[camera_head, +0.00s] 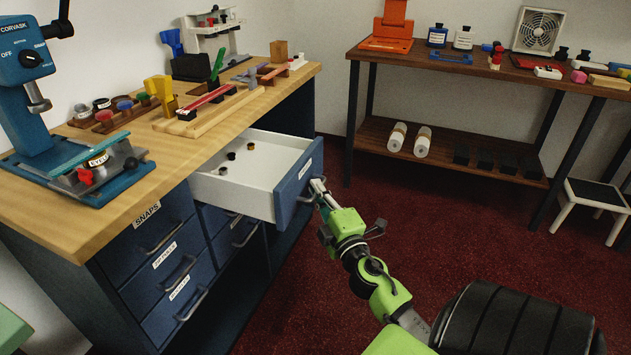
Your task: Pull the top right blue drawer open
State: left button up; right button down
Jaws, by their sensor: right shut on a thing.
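The top right blue drawer (291,192) stands pulled out from the wooden-topped blue cabinet. Its white inside (235,187) shows, with several small dark and tan round pieces in it. My right gripper (314,188) is at the drawer's front, shut on its handle. The green and black right arm reaches in from the lower right. The handle is mostly hidden by the fingers. My left gripper is not in view.
The bench top (100,205) holds a blue press (40,90), a yellow tool (161,92) and other tools. Closed drawers (165,260) are at the left. A shelved table (470,80) and a step stool (590,200) stand at the right. Red carpet (440,215) lies clear between.

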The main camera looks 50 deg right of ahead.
jog(key=c, duration=2.2)
grip_release()
jog(key=shift+s+a, duration=0.1)
jog(key=v, duration=1.1)
jog(key=shift+s+a+f, duration=0.15)
jog(key=shift+s, duration=0.25)
jog(key=shift+w, duration=0.1)
